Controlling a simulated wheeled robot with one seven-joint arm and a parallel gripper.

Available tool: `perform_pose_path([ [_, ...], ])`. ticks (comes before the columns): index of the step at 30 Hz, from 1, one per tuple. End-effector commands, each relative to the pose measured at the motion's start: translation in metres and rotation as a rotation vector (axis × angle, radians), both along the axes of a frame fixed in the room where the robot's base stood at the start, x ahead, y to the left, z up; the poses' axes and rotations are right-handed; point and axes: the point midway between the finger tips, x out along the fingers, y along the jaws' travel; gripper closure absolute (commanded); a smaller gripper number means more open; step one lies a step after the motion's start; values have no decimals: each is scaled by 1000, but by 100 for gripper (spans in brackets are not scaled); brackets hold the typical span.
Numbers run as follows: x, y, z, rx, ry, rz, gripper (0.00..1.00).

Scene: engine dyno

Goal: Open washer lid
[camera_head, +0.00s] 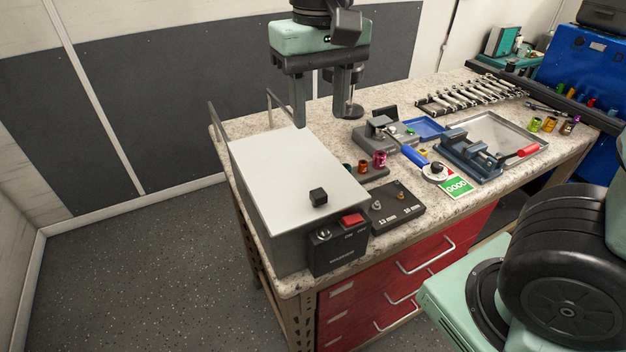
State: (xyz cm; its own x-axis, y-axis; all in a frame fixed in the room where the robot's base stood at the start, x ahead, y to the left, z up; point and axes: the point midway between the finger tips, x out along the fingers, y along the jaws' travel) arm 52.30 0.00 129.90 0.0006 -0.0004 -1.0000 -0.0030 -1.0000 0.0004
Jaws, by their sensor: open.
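The washer (268,233) is a dark grey box at the left front end of the workbench. Its light grey lid (290,166) lies flat and closed on top. A small black knob (318,197) stands near the lid's front edge. A control box (337,244) with a red switch (351,220) sits on the washer's front. My gripper (328,108) hangs above and behind the lid's far right corner, pointing down. Its two fingers are apart, with nothing seen between them. One finger overlaps the far edge of the lid in the picture; I cannot tell its height above it.
Right of the washer are a black block marked 13 mm (398,207), coloured fittings (379,160), a grey fixture (388,135), a green GOOD card (457,187) and a vise (468,155). Wrenches (470,94) lie behind. Thin metal bars rise at the washer's rear.

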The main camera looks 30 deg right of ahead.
Motion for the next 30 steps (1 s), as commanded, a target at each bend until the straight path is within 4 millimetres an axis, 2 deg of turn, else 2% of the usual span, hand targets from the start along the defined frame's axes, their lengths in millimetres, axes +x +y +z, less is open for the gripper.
perform_pose_path([
  [18,-2,0,-125,-2,6,2,55],
  [24,-1,0,-148,-1,3,2,55],
  [30,-1,0,-154,0,0,3,55],
])
